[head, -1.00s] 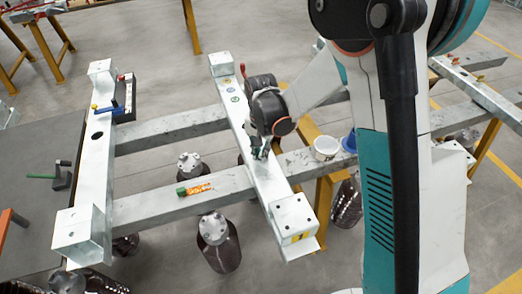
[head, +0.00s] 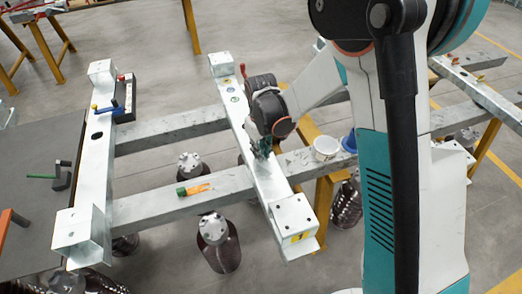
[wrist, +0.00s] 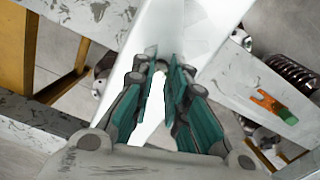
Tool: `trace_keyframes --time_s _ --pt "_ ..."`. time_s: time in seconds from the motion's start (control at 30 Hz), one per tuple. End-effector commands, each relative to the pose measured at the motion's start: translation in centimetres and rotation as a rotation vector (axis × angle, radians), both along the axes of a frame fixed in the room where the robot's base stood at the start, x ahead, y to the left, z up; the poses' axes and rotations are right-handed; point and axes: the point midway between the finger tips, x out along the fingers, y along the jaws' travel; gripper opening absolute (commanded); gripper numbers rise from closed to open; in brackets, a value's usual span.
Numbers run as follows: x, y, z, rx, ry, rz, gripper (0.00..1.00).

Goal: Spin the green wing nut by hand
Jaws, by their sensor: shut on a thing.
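My gripper (head: 263,149) is low over the pale metal crossbeam (head: 237,110), a little past its middle toward the near end. In the wrist view its teal-and-grey fingers (wrist: 162,72) reach down to the beam's surface, with the tips close together. The green wing nut cannot be made out in either view. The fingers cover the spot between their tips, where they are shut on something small.
An orange item with a green end (head: 196,189) lies on the long grey rail left of my gripper. A white tub (head: 326,148) and a blue tub (head: 349,142) stand to the right. A red peg (head: 243,70) rises at the crossbeam's far end.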

Motion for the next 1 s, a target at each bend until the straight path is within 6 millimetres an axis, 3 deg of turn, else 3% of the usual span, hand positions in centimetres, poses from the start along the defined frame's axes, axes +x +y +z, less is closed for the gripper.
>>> trace_keyframes --time_s 1.0 --pt "-0.03 0.01 -0.06 0.0 0.0 0.963 0.0"
